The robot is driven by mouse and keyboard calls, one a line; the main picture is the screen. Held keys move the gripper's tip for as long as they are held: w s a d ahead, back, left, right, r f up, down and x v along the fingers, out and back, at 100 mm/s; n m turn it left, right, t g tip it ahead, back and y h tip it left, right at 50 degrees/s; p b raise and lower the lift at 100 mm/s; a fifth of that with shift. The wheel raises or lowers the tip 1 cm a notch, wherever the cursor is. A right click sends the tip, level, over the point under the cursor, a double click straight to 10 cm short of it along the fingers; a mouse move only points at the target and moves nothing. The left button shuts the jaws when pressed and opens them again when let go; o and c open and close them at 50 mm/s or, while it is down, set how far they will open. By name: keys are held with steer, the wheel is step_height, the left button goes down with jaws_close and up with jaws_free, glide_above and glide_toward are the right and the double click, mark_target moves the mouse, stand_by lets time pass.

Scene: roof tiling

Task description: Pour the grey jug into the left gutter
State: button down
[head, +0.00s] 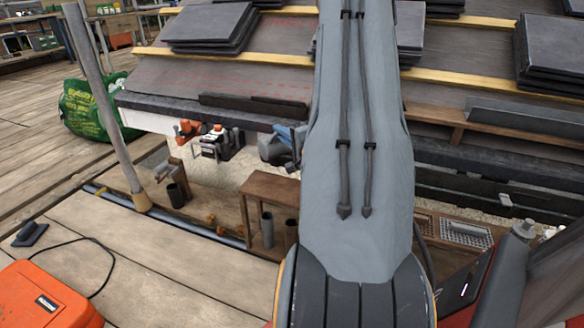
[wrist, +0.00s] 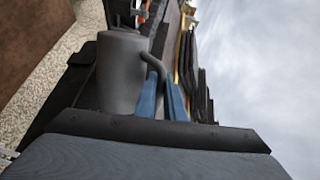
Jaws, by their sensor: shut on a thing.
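The grey jug (wrist: 122,70) fills the left middle of the wrist view, its curved handle to the right. My gripper's blue fingers (wrist: 164,98) are shut at that handle. In the head view my gripper (head: 292,140) and the jug (head: 271,150) show small beside my arm, in front of the eaves. A short dark length (head: 255,104) along the left eaves looks like the left gutter, but I cannot be sure. My arm covers the middle of the head view. The jug's mouth and contents cannot be made out.
Stacked dark tiles (head: 210,25) lie on the roof above wooden battens. A slanted pole (head: 105,100) stands at left, near a green bag (head: 88,108). Orange and white tools (head: 210,138) hang below the eaves. A wooden stand (head: 268,195) and an orange case (head: 45,295) are lower down.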

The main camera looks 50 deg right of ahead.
mark_target(268, 150)
steer(key=shift+w+a+f+n+b, duration=0.25)
steer(key=shift+a+f+n+b, duration=0.2)
steer(key=shift+b, duration=0.75)
steer(key=shift+a+n, duration=0.3)
steer(key=shift+n, duration=0.05)
steer(key=shift+w+a+r+n+p, duration=0.1)
steer(key=shift+a+r+n+p, duration=0.05)
steer(key=shift+a+n+p, duration=0.3)
steer(key=shift+w+a+r+n+p, duration=0.15)
steer(key=shift+a+n, duration=0.1)
steer(key=shift+a, duration=0.3)
steer(key=shift+w+a+f+n+h+b, duration=0.1)
steer(key=shift+a+f+n+h+b, duration=0.1)
steer(key=shift+f+n, duration=0.2)
steer(key=shift+a+f+n+h+b, duration=0.15)
steer(key=shift+f+n, duration=0.15)
steer(key=shift+f, duration=0.15)
steer(key=shift+w+a+n+p, duration=0.1)
steer(key=shift+a+n+p, duration=0.2)
steer(key=shift+n, duration=0.5)
steer(key=shift+w+a+f+n+b, duration=0.4)
steer(key=shift+a+f+n+b, duration=0.4)
steer(key=shift+f+n, duration=0.8)
steer(key=shift+w+a+f+n+b, duration=0.5)
steer(key=shift+a+f+n, duration=0.6)
steer(key=shift+n, duration=0.9)
steer(key=shift+w+a+f+n+b, duration=0.25)
steer(key=shift+a+f+n+b, duration=0.55)
steer(key=shift+f+n, duration=0.85)
steer(key=shift+r, duration=0.2)
